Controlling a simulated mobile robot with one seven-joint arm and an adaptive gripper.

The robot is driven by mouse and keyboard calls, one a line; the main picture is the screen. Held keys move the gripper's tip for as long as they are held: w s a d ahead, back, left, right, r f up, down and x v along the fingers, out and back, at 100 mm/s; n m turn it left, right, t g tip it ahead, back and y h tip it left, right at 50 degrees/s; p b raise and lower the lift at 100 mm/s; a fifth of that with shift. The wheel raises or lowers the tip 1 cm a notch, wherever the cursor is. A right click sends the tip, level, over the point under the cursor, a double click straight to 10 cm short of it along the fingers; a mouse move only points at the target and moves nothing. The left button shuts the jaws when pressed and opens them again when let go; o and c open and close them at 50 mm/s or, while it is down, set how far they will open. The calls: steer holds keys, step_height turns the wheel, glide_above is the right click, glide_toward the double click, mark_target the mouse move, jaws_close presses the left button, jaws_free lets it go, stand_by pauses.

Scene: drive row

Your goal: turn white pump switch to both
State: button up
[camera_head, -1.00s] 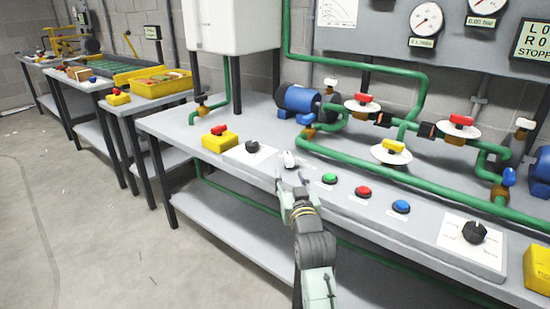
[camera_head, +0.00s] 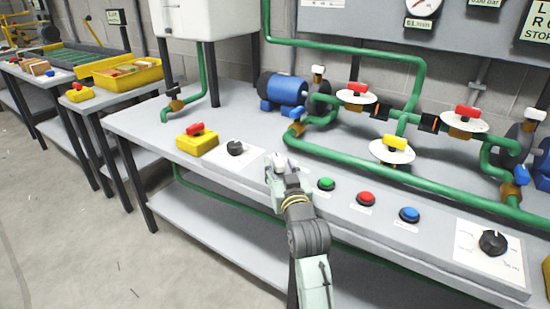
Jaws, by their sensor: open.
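My gripper (camera_head: 281,166) is open at the front of the grey bench, its fingertips pointing at the spot between the black knob and the green button. The white pump switch sits there and is mostly hidden by my fingers. Only a small pale part shows at the fingertips, and I cannot tell which way the switch points or whether my fingers touch it.
A black knob (camera_head: 235,148) on a white plate and a yellow box with a red switch (camera_head: 197,140) are to the left. Green (camera_head: 326,184), red (camera_head: 366,199) and blue (camera_head: 409,214) buttons line the right. Green pipes (camera_head: 360,170) with valves run behind.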

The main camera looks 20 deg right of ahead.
steer(key=shift+w, duration=0.45)
steer(key=shift+c, duration=0.3)
jaws_close()
